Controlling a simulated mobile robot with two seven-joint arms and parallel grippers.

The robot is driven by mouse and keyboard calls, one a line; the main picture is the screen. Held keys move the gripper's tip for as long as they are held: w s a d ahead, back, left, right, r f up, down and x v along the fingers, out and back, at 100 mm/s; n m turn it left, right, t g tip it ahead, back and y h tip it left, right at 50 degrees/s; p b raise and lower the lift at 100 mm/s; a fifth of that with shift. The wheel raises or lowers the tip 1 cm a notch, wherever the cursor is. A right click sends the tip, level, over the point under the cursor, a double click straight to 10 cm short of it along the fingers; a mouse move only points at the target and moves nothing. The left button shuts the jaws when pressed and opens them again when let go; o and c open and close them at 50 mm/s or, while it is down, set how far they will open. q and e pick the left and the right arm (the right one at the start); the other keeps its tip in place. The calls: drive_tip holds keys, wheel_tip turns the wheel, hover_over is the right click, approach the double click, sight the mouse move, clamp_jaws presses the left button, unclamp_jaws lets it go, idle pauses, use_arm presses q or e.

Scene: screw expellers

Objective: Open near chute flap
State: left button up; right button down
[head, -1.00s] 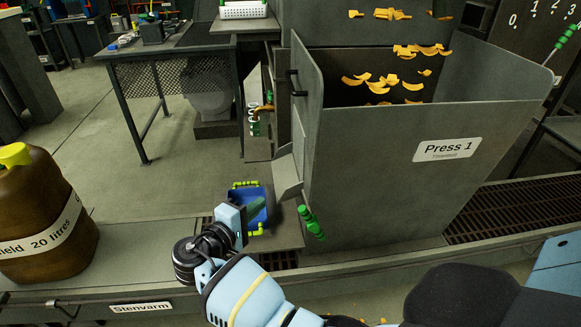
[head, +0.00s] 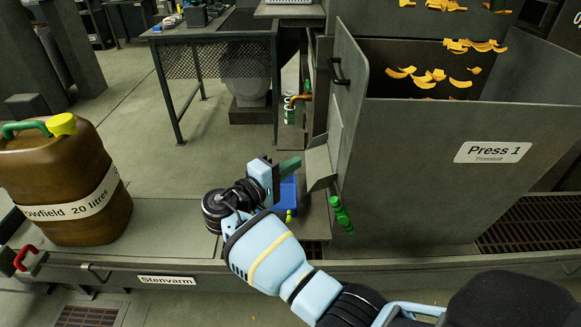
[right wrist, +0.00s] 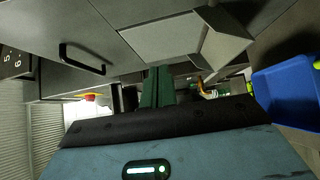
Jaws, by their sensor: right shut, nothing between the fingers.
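The Press 1 hopper (head: 420,180) stands at the right of the head view. A small grey angled chute (head: 320,167) juts from its left side, below a lighter flat panel (head: 335,125) that may be the flap. In the right wrist view the chute (right wrist: 222,42) and panel (right wrist: 160,35) are above the fingers. My right gripper (head: 292,164) is shut and empty, just left of the chute, with a small gap apparent. Its green fingers (right wrist: 157,88) point toward the press side. My left gripper is out of view.
A blue bin (head: 288,194) lies below my right gripper; it also shows in the right wrist view (right wrist: 287,95). A green handle (head: 341,214) sticks out beneath the chute. A black handle (head: 340,72) is higher up. A brown canister (head: 70,180) stands left.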

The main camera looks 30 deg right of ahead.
approach(338, 146)
drive_tip(key=w+d, duration=0.2)
drive_tip(key=w, duration=0.2)
drive_tip(key=shift+s+d+f, duration=0.1)
drive_tip(key=shift+s+d, duration=0.3)
drive_tip(key=shift+d, duration=0.25)
drive_tip(key=shift+s+d, duration=0.35)
drive_tip(key=shift+d, duration=0.3)
drive_tip(key=shift+s+d+f, duration=0.1)
drive_tip(key=shift+s+d, duration=0.3)
drive_tip(key=shift+d, duration=0.25)
drive_tip(key=shift+d+r+p, duration=0.1)
drive_tip(key=shift+p, duration=0.2)
